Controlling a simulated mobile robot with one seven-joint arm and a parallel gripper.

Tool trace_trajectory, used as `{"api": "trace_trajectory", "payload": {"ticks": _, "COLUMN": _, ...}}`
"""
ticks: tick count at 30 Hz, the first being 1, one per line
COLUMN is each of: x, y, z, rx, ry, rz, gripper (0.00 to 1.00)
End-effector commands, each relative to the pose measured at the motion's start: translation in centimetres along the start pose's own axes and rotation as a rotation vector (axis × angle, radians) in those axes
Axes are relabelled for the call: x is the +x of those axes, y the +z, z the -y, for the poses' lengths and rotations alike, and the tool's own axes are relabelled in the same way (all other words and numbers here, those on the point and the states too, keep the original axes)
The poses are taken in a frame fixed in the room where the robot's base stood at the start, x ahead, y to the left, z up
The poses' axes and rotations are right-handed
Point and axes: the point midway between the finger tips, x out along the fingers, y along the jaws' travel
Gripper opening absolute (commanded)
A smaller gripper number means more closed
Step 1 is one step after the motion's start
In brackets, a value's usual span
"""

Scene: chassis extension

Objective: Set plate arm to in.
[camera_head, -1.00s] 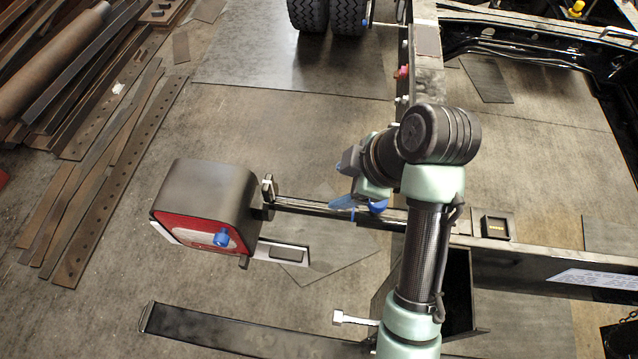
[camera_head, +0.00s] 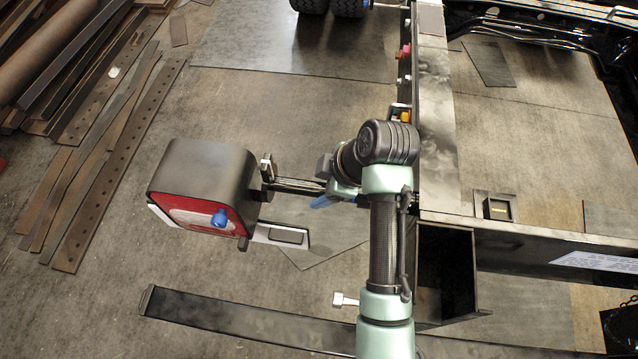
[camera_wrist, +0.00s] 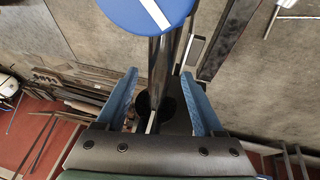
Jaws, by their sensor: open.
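No part is labelled as the plate arm; the likely one is a pale-edged flat bracket with a dark slot (camera_head: 282,236), jutting right from below a grey box with a red face (camera_head: 203,185). A blue knob (camera_head: 219,217) sits on that face. My gripper (camera_head: 322,202) is right of the box, close to the dark bar (camera_head: 290,185) behind it, its fingers partly hidden by my arm. In the wrist view my gripper (camera_wrist: 159,78) is open, with a dark rod (camera_wrist: 160,60) between or beyond the fingers; contact cannot be told. A blue disc with a white stripe (camera_wrist: 140,12) is above.
A long dark curved strip (camera_head: 240,322) lies in front. The chassis rail (camera_head: 540,250) with an open box end (camera_head: 447,270) stands right of my arm. Steel bars (camera_head: 110,150) are piled at the left. Floor between the pile and the grey box is clear.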

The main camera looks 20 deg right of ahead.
Motion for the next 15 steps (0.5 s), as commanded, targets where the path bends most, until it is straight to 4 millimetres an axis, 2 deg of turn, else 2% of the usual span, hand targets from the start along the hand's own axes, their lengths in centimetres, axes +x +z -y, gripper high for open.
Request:
{"api": "trace_trajectory", "payload": {"ticks": 5, "x": 1.17, "y": 0.02, "z": 0.04, "rx": 0.0, "ry": -0.001, "rz": 0.001, "gripper": 0.69}}
{"api": "trace_trajectory", "payload": {"ticks": 13, "x": 1.28, "y": 0.01, "z": 0.02, "rx": 0.0, "ry": 0.0, "rz": 0.0, "gripper": 0.69}}
{"api": "trace_trajectory", "payload": {"ticks": 15, "x": 1.27, "y": 0.0, "z": 0.01, "rx": 0.0, "ry": 0.0, "rz": 0.0, "gripper": 0.58}}
